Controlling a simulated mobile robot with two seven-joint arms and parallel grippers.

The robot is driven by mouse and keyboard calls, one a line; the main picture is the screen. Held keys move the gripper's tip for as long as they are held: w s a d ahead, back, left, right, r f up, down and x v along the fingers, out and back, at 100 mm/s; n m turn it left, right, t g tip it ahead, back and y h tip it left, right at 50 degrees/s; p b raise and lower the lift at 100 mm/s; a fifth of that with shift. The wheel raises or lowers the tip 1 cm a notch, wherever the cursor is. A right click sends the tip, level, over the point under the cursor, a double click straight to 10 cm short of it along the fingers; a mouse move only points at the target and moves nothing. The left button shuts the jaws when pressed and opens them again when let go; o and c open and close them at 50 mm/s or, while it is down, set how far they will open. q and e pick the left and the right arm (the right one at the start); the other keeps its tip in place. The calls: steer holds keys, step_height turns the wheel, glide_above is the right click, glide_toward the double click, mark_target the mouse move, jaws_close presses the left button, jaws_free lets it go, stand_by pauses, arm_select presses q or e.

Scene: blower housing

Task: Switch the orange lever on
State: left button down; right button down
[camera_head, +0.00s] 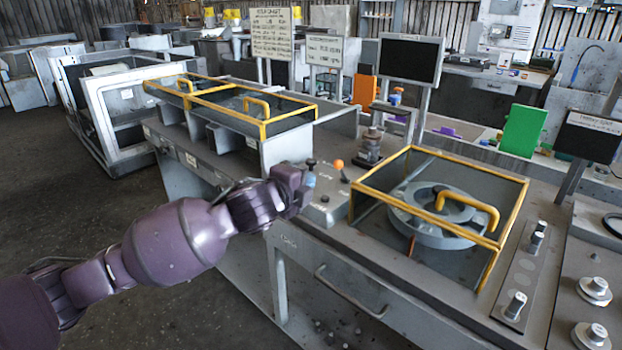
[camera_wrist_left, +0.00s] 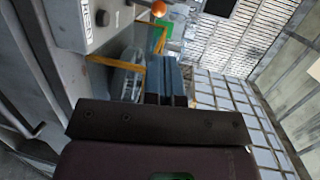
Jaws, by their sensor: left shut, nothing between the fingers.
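The orange lever (camera_head: 340,169) has a round orange knob on a thin stalk. It stands on a small grey control box (camera_head: 322,208) at the middle of the bench. Its knob also shows at the top edge of the left wrist view (camera_wrist_left: 159,8). My left gripper (camera_head: 310,181) is just left of the lever, apart from it, over the box's left side. Its blue fingers (camera_wrist_left: 172,85) are shut with nothing between them. The lever's exact tilt is hard to judge. My right gripper is in neither view.
A dark knob (camera_head: 311,162) stands beside my gripper on the box. A yellow-framed guard (camera_head: 470,240) over a round grey housing lies right of the lever. Another yellow-framed guard (camera_head: 262,130) is at the left. A monitor (camera_head: 410,60) stands behind.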

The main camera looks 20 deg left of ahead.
mark_target(336, 165)
arm_select(q)
steer(key=b+x, duration=0.1)
steer(key=x, duration=0.2)
steer(key=b+x, duration=0.1)
steer(key=x, duration=0.3)
steer(key=b+x, duration=0.1)
steer(key=x, duration=0.3)
steer(key=shift+s+f, duration=0.1)
steer(key=shift+f, duration=0.15)
steer(key=shift+w+d, duration=0.15)
steer(key=shift+w, duration=0.5)
steer(key=shift+r, duration=0.1)
